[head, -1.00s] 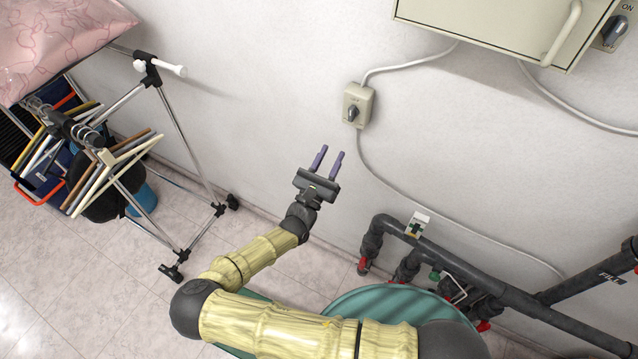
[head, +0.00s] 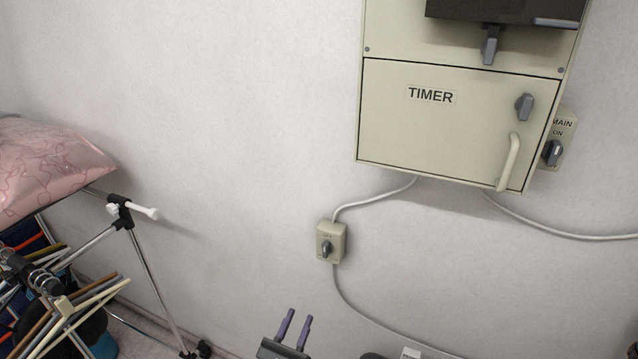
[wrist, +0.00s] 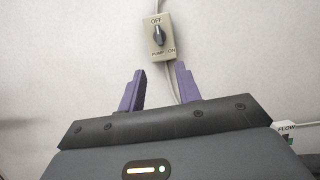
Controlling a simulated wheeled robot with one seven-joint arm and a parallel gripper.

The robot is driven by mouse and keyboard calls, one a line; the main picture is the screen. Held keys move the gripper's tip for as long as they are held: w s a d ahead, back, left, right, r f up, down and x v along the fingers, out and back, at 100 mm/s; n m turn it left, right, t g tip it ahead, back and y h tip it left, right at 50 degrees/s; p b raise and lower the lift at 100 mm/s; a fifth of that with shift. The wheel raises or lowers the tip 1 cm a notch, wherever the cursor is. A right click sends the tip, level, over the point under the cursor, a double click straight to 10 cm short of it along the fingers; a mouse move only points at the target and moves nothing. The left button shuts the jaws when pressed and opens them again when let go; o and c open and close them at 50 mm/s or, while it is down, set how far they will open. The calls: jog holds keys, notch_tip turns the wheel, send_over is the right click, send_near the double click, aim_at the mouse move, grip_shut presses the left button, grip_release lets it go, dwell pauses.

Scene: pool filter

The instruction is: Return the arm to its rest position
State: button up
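My gripper (head: 293,328) shows at the bottom of the head view, with two purple fingers spread apart and nothing between them. In the wrist view my gripper (wrist: 158,88) is also open and empty, its fingers pointing toward the wall. The rest of my arm is out of the head view. A small beige switch box (head: 331,242) is on the wall above my gripper in the head view. In the wrist view the switch box (wrist: 157,37), marked OFF and PUMP ON, lies beyond the fingertips; no contact shows.
A beige TIMER cabinet (head: 455,125) with a handle and knob hangs on the wall at upper right, beside a MAIN switch (head: 556,145). The wall between is bare.

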jog(key=s+d+f+m+g+h, duration=0.1)
jog(key=d+f+m+g+h, duration=0.1)
jog(key=d+m+g+h, duration=0.9)
jog(key=s+d+m+g+y, duration=0.9)
jog(key=d+m+g, duration=0.1)
jog(key=d+g, duration=0.1)
notch_tip(320, 180, up, 14)
jog(key=s+d+m+t+y, duration=0.1)
jog(key=m+t+y, duration=0.2)
jog(key=m+y, duration=0.6)
jog(key=shift+s+m+t+y, duration=0.3)
jog(key=shift+s+m, duration=0.05)
jog(key=shift+m, duration=0.75)
jog(key=shift+w+d, duration=0.1)
jog(key=shift+r, duration=0.1)
